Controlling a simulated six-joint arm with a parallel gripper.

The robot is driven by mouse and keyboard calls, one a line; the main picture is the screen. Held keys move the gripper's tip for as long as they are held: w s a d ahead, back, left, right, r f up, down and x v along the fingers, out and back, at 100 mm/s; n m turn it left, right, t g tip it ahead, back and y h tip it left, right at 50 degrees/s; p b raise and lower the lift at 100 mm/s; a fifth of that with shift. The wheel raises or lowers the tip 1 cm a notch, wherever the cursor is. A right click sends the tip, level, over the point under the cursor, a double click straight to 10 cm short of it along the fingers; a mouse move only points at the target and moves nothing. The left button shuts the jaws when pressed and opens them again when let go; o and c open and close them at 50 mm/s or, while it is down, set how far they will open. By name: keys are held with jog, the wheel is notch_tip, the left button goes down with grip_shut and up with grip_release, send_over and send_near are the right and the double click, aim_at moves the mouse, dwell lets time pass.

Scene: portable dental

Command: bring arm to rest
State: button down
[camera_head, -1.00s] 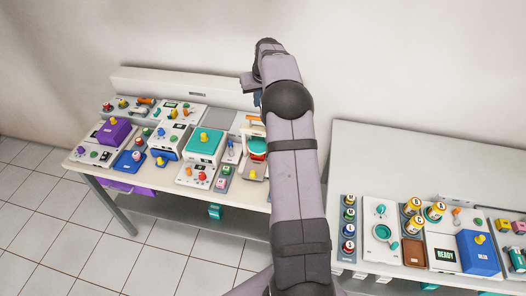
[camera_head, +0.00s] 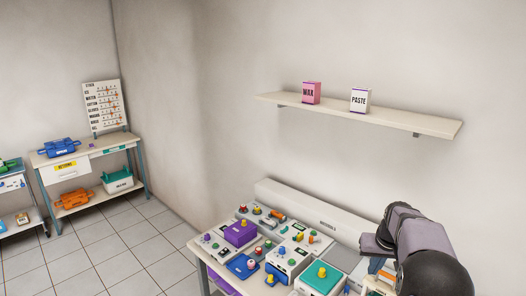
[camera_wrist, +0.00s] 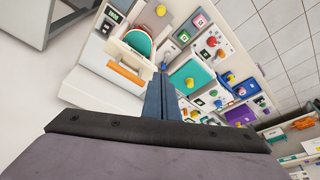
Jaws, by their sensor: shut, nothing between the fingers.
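My arm enters the head view at the lower right, bent over the right part of the workbench. My gripper (camera_head: 376,266) points down there, partly hidden by my own arm links and the frame edge. In the wrist view its two blue fingers (camera_wrist: 160,98) are together with nothing between them. They are above the bench items, beside a white device with a teal and red top (camera_wrist: 138,42) and an orange bar (camera_wrist: 125,74). I cannot tell the exact height of the fingertips over the bench.
The workbench (camera_head: 320,214) holds a purple box (camera_head: 241,234), a teal box (camera_head: 321,282) and several small devices. Above it a wall shelf (camera_head: 415,122) carries a pink WAX box (camera_head: 311,93) and a white PASTE box (camera_head: 360,100). A side table (camera_head: 90,150) stands far left; floor between is clear.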

jog(key=s+a+f+n+g+b, duration=0.1)
jog(key=s+a+f+g+b, duration=0.2)
jog(key=s+a, duration=1.15)
jog(key=s+a+f+b, duration=0.1)
jog(key=s+a+f, duration=0.1)
jog(key=s, duration=0.7)
jog(key=s+a+f+n, duration=0.1)
jog(key=s+a+f, duration=0.2)
jog(key=s, duration=0.6)
jog(key=shift+a+f+g+y+b, duration=0.3)
jog(key=shift+f+b, duration=0.1)
jog(key=shift+f, duration=0.4)
jog(key=shift+w+f, duration=0.1)
notch_tip(320, 180, down, 20)
jog(key=b, duration=2)
jog(key=shift+f+b, duration=0.25)
jog(key=shift+b, duration=0.1)
